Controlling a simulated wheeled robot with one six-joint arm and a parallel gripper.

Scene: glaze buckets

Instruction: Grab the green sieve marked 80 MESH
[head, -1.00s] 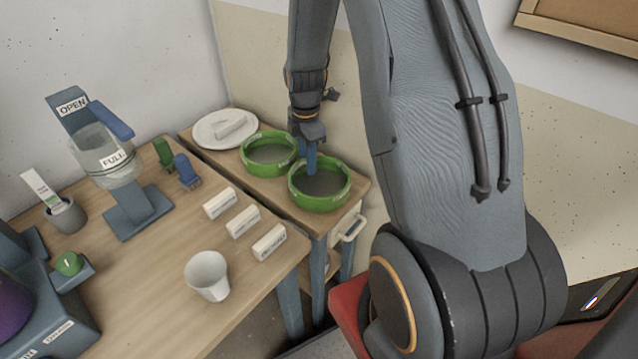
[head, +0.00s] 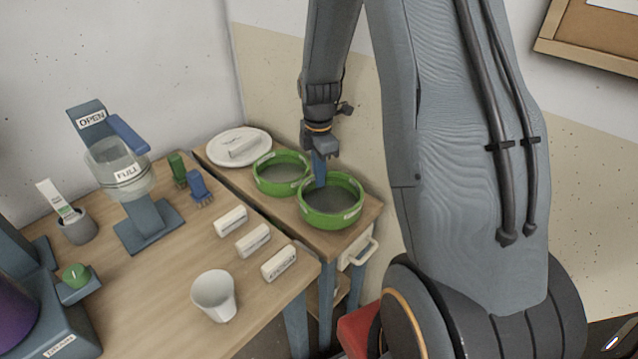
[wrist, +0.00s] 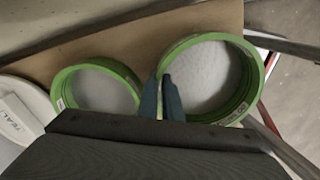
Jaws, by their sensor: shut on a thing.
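Two green sieves with grey mesh lie side by side on the small side table. My gripper (head: 320,182) points down at the far left rim of the right green sieve (head: 332,219). In the wrist view, my gripper's two fingers (wrist: 160,82) are shut on that rim, and this sieve (wrist: 249,84) is on the right. The left green sieve (head: 258,180) is beside it, untouched; it also shows in the wrist view (wrist: 130,78). Both carry small pale labels too small to read, so I cannot tell which is 80 MESH. The held sieve seems to rest on the table.
A white plate (head: 216,147) with a white block stands behind the sieves. A wall is behind.

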